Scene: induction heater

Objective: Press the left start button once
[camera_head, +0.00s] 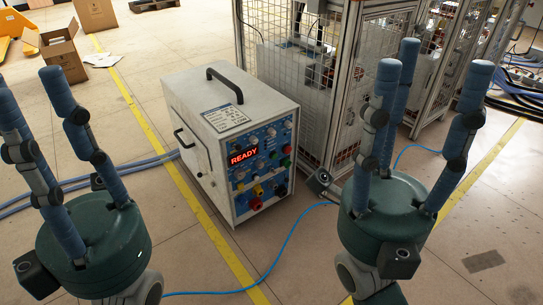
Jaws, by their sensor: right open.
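The induction heater (205,105) is a white-grey box with a black top handle, standing on the floor at the middle. Its blue front panel (240,178) faces right and towards me, with a red READY display (243,156) and several coloured knobs and buttons. A green button (286,162) is at the panel's right side. Labels are too small to tell which button is the left start button. My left gripper (28,88) is left of the heater, fingers up and spread, partly cut off by the picture edge. My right gripper (430,68) is open and empty, right of the panel. Neither touches the heater.
A wire-mesh cage (290,60) stands behind the heater. A blue cable (285,245) runs over the floor between my grippers. Cardboard boxes (62,58) stand at the upper left. The floor in front of the panel is otherwise clear.

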